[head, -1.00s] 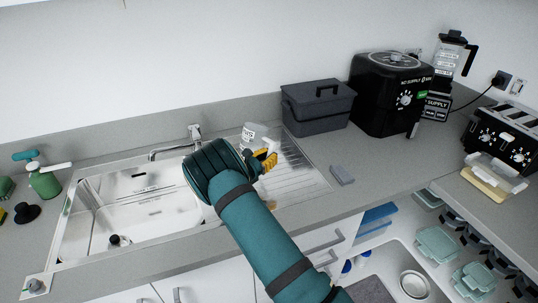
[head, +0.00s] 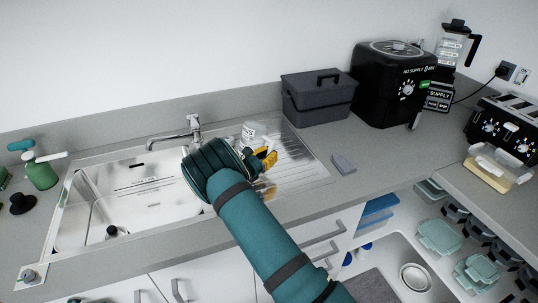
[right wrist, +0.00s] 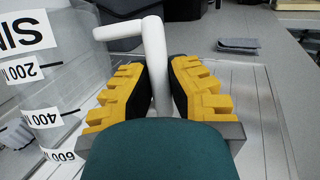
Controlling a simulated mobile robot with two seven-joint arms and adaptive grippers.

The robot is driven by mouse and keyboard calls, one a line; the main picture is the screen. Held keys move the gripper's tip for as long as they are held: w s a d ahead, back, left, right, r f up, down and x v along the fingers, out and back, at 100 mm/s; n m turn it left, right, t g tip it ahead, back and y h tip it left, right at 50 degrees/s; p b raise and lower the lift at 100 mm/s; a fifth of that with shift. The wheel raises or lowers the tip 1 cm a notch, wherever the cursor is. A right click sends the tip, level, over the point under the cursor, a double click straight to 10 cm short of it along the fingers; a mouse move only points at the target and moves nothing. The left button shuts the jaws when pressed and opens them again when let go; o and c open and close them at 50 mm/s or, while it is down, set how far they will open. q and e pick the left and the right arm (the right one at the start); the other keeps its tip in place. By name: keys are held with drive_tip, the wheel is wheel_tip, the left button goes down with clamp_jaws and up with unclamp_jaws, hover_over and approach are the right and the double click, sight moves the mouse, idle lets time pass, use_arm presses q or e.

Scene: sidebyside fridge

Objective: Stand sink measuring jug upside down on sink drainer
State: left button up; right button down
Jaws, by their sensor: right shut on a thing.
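The measuring jug (head: 255,131) is clear with white labels and a white handle. It is over the sink drainer (head: 301,172), partly hidden behind my right gripper (head: 268,159). The right wrist view shows its clear body (right wrist: 45,85) at the left, with the 200 mark above the 600 mark, so it appears upside down. My right gripper (right wrist: 160,95) is shut on its white handle (right wrist: 158,62), between the yellow-and-black fingers. I cannot tell whether its rim touches the drainer. My left gripper is out of view.
The sink basin (head: 146,185) and tap (head: 176,138) are left of the drainer. A dark lidded box (head: 318,98) stands behind it, and a black appliance (head: 393,85) further right. The drainer's right part is clear.

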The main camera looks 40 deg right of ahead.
drive_tip(key=shift+f+b, duration=0.5)
drive_tip(key=shift+f, duration=0.15)
drive_tip(key=c, duration=1)
unclamp_jaws()
drive_tip(key=shift+a, duration=0.1)
drive_tip(key=a, duration=0.4)
drive_tip(key=s+a, duration=0.1)
drive_tip(key=a, duration=0.2)
drive_tip(key=s+a, duration=0.1)
drive_tip(key=a, duration=0.3)
drive_tip(key=shift+s+a+f, duration=0.1)
drive_tip(key=shift+a+f, duration=0.2)
drive_tip(key=shift+a, duration=0.05)
drive_tip(key=shift+r, duration=0.1)
